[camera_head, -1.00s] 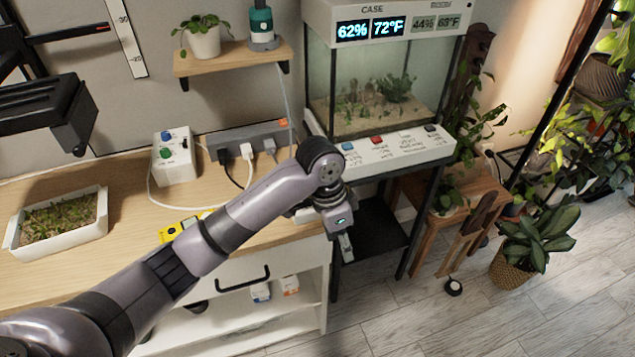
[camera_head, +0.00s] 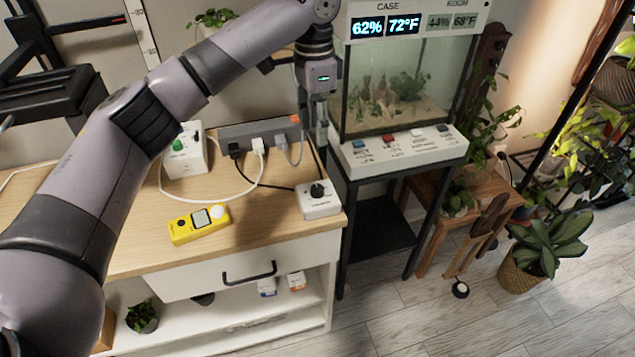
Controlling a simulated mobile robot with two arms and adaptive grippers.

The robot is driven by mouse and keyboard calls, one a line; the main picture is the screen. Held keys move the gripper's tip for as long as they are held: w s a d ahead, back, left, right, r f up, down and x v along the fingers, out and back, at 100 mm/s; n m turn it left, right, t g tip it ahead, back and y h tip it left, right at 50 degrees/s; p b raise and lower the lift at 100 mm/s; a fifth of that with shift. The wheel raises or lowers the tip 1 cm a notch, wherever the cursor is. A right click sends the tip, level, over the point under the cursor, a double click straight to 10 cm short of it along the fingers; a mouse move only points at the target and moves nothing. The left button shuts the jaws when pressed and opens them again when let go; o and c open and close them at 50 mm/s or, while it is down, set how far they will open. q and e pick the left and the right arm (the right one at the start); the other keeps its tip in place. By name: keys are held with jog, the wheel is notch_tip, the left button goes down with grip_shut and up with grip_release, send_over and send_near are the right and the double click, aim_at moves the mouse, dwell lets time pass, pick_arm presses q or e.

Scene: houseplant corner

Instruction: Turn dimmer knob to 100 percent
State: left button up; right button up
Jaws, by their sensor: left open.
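The dimmer is a small white box (camera_head: 321,207) with a black knob (camera_head: 318,189) on top. It stands at the front right corner of the wooden cabinet top, with a dark cable running from it. The knob's exact setting is too small to read. My left gripper (camera_head: 319,146) points down above and behind the dimmer, beside the terrarium stand, apart from the knob. It is open, with nothing seen between its fingers, which appear nearly edge-on. My right gripper is not in view.
A yellow meter (camera_head: 199,223) lies left of the dimmer. A grey power strip (camera_head: 262,133) with plugs and cables and a white box with a green knob (camera_head: 178,145) stand behind. The terrarium (camera_head: 399,95) is on the right. The cabinet front edge is clear.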

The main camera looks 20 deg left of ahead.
aim_at(318, 187)
pick_arm(q)
jog(key=f, duration=1.5)
jog(key=shift+s+d+f, duration=0.25)
jog(key=shift+s+f, duration=0.1)
jog(key=shift+r, duration=0.1)
grip_shut()
